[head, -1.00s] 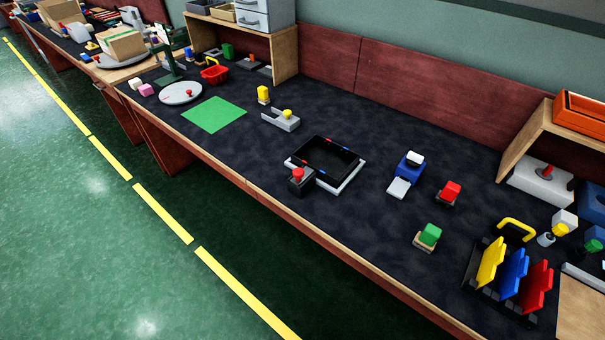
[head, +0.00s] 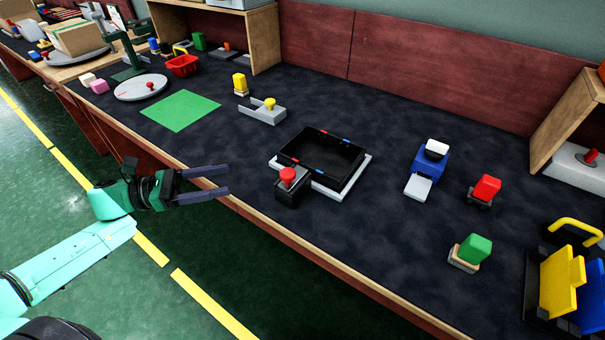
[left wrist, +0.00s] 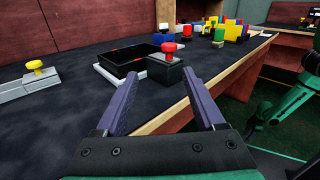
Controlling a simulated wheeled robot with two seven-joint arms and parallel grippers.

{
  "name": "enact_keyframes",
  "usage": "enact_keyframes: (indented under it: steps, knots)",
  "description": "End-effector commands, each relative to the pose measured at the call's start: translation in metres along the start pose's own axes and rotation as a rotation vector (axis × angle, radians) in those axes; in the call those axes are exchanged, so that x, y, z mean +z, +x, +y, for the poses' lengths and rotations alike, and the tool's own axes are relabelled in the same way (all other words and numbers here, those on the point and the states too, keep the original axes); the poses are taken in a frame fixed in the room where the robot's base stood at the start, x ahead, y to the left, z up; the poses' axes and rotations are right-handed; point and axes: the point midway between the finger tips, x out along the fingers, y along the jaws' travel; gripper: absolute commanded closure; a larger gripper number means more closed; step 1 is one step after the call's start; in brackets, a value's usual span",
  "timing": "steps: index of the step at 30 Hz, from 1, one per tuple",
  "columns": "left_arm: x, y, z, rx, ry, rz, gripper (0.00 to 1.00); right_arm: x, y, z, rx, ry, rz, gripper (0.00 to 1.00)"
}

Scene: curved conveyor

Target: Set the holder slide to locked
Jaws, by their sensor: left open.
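A black tray (head: 318,155) with red and blue marks on its rim sits on a white plate (head: 362,180). A black block (head: 291,191) with a red knob (head: 288,175) stands at its front left corner. A grey bracket (head: 258,114) with a yellow knob (head: 270,102) is behind and left of the tray. I cannot tell which of these is the holder slide, nor read its setting. My left gripper (head: 228,180) is open and empty, left of the black block and near the table's front edge. The left wrist view shows the block (left wrist: 165,70) beyond its fingers.
A green mat (head: 180,110), a round grey plate (head: 140,88) and a red basket (head: 183,65) lie to the left. A blue device (head: 431,160), a red block (head: 487,187) and a green block (head: 474,248) are to the right.

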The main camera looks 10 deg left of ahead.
Motion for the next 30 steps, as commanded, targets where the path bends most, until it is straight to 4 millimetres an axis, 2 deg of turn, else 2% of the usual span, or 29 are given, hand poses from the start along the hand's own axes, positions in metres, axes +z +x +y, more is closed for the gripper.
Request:
enact_keyframes:
  steps: [2,5,8,11,16,21,24,30]
  knots:
    - [0.003,0.008,-0.011,-0.053,0.053,-0.001,0.29,0.000,0.004,-0.002,-0.002,0.001,0.000,0.50]
    - [0.005,0.020,-0.011,-0.054,0.059,-0.003,0.29,0.001,0.006,-0.002,-0.002,0.002,-0.006,0.50]
    - [0.003,0.042,-0.012,-0.054,0.059,-0.004,0.29,0.001,0.015,-0.002,-0.002,0.005,-0.013,0.50]
    - [0.002,0.067,-0.013,-0.051,0.059,-0.004,0.29,-0.036,0.015,0.002,0.002,0.017,0.007,0.50]
    - [0.005,0.094,-0.013,-0.046,0.058,-0.006,0.29,-0.058,0.011,0.001,0.000,0.027,0.008,0.50]
    - [0.008,0.121,-0.014,-0.045,0.055,-0.007,0.29,-0.062,0.008,0.001,-0.001,0.029,0.007,0.50]
    - [0.009,0.136,-0.014,-0.042,0.051,-0.007,0.29,-0.058,0.006,0.001,-0.001,0.028,0.005,0.50]
    - [0.006,0.150,-0.015,-0.043,0.050,-0.003,0.29,-0.055,0.008,0.001,0.000,0.026,0.007,0.50]
